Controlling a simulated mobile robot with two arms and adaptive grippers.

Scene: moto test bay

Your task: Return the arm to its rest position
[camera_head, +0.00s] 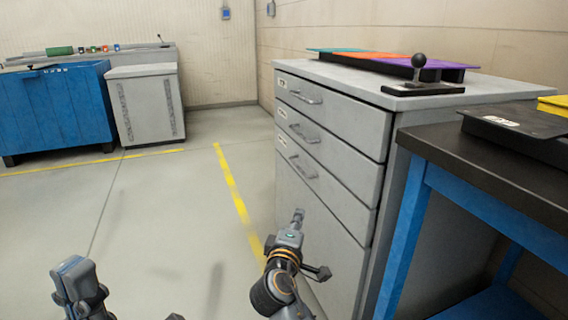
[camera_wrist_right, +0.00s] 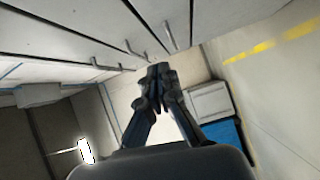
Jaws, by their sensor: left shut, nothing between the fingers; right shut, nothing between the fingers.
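My right gripper (camera_head: 298,215) is in front of the grey drawer cabinet in the head view, pointing away from me. In the right wrist view its two dark fingers (camera_wrist_right: 158,72) meet at the tips with nothing between them. My left gripper (camera_head: 73,268) is low at the left of the head view, over open floor. It is shut and empty, and its arm is mostly cut off by the lower edge.
The grey drawer cabinet (camera_head: 325,165) stands close to the right gripper, its drawers shut. A blue-legged table (camera_head: 480,165) with a dark top is at the right. A blue cabinet (camera_head: 60,110) and a grey bin (camera_head: 145,105) stand far left. The middle floor is clear.

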